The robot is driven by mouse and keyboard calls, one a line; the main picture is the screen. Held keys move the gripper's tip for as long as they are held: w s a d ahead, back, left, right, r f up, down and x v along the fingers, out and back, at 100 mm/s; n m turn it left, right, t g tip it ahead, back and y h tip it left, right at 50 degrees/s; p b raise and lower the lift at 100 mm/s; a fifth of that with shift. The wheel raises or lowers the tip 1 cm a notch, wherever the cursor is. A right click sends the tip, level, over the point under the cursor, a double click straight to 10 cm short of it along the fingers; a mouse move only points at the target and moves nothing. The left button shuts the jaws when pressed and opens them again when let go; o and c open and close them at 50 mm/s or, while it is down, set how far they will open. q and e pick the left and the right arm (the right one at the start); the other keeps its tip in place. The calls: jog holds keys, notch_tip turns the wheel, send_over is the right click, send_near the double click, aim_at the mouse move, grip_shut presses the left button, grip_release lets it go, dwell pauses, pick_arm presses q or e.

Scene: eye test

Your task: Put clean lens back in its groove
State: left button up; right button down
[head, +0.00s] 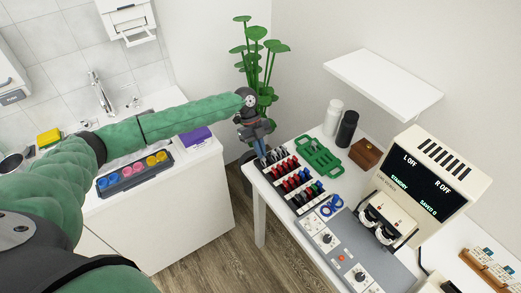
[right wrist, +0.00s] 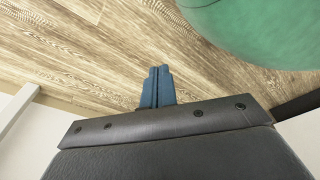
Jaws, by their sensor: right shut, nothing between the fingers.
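My left gripper (head: 262,156) comes in from the left over the far left end of the lens rack. Its blue fingers point down close to the rack; the view is too small to tell whether they are apart or hold a lens. The lens rack (head: 296,208) is white and dark, with rows of grooves holding several lenses with black, red, blue and green handles. I cannot tell a clean lens from the others. My right gripper (right wrist: 156,88) is shut and empty, away from the rack, with wooden floor behind its fingers.
Blue ring-shaped item (head: 331,205), grey control panel (head: 345,250) and a display machine (head: 440,185) stand to the right. Bottles (head: 347,129) and a wooden box (head: 366,153) stand behind. A plant (head: 257,60) is near my left forearm.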

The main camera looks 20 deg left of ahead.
pick_arm(q)
jog(key=o, duration=0.5)
